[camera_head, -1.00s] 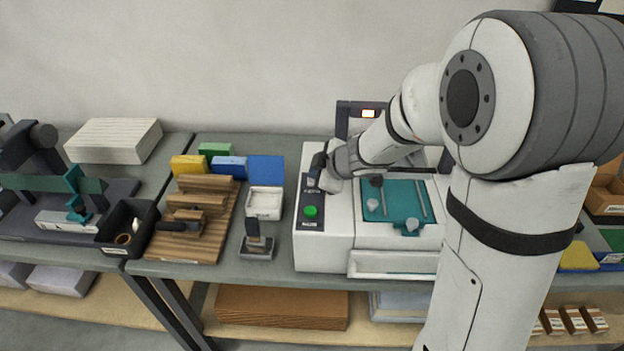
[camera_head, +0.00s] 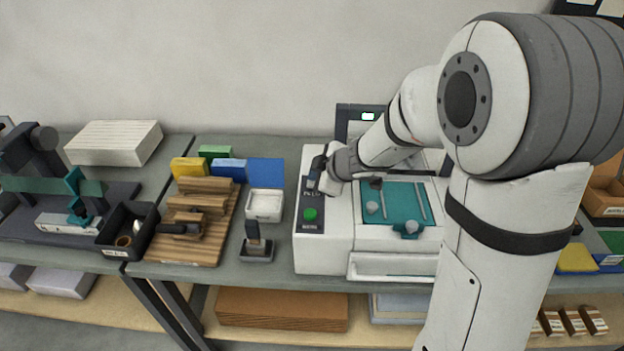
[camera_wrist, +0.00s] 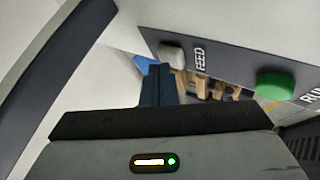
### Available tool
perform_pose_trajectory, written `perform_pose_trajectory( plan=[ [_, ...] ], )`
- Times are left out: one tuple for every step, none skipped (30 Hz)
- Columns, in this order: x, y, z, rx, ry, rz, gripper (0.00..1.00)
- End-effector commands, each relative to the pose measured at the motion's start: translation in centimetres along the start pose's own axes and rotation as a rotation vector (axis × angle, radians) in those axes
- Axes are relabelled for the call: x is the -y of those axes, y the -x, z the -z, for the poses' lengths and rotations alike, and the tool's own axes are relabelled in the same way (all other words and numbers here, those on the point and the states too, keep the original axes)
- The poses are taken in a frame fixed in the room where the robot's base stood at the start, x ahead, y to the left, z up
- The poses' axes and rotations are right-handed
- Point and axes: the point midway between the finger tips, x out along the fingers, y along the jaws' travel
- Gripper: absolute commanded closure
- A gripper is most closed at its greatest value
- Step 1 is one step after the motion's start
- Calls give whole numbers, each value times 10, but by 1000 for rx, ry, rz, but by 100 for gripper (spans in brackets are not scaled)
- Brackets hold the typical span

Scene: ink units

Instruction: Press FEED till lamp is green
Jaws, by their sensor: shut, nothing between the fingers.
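The machine (camera_head: 325,240) is a white unit with a dark button panel on its left. The pale grey FEED button (camera_wrist: 172,55) shows in the wrist view beside its label. My gripper (camera_head: 317,177) is shut and empty at the upper part of the panel. In the wrist view its fingertips (camera_wrist: 158,72) are close beside the FEED button; I cannot tell whether they touch it.
A green button (camera_head: 310,214), labelled RUN, sits lower on the same panel; it also shows in the wrist view (camera_wrist: 276,84). A teal bed (camera_head: 394,207) with small knobs lies to the right. A wooden rack (camera_head: 200,242) and a white tray (camera_head: 264,205) stand left.

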Motion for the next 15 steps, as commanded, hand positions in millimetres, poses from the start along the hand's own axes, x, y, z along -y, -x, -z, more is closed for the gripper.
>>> perform_pose_trajectory(
  plan=[
    [-3,4,3,0,0,1,100],
    [-4,5,4,0,0,1,100],
    [-5,7,5,0,0,1,100],
    [-6,8,6,0,0,1,100],
    [-6,8,6,0,0,1,100],
    [-6,9,7,0,0,1,100],
    [-6,9,7,0,0,1,100],
    [-6,9,7,0,0,1,100],
    [-6,9,7,0,0,1,100],
    [-6,8,6,0,0,1,100],
    [-6,8,6,0,0,1,100],
    [-6,8,6,0,0,0,100],
    [-6,8,6,0,0,0,100],
    [-6,8,6,0,0,0,100],
    [-6,8,6,0,0,0,100]
  ],
)
